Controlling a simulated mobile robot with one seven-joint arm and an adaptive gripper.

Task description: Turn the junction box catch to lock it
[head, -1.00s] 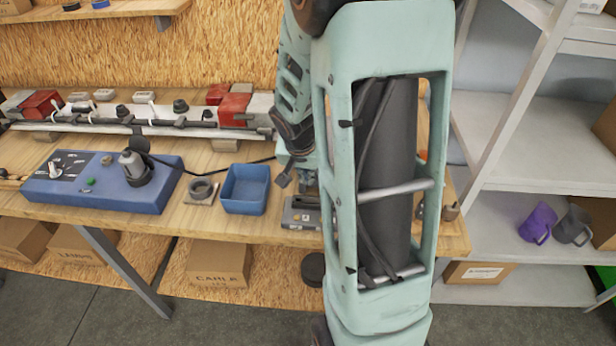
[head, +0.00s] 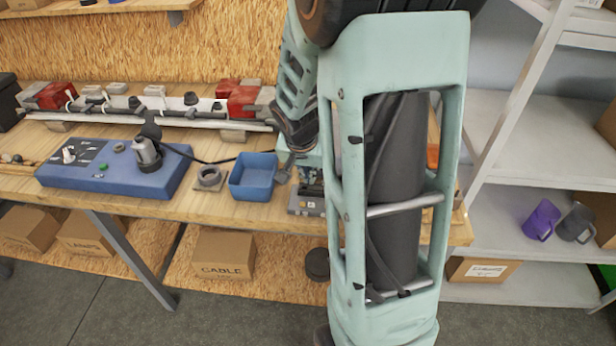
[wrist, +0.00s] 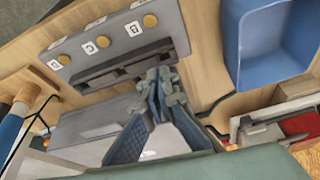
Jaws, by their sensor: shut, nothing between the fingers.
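My gripper (wrist: 160,88) is shut and empty in the wrist view, its fingertips close together above a grey box. The grey box (wrist: 165,20) has a face with round brass knobs and labels such as B, C and D, and a dark slotted strip (wrist: 120,70) along its side. In the head view this grey unit (head: 306,205) sits at the bench's front edge, partly behind my arm. My gripper (head: 285,172) shows there only in part, beside the blue bin. I cannot make out the catch for certain, nor whether the fingertips touch anything.
The blue bin (head: 253,180) stands close left of my gripper; it also shows in the wrist view (wrist: 275,45). A rail with red blocks (head: 243,100) runs behind. Shelves (head: 510,120) stand right.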

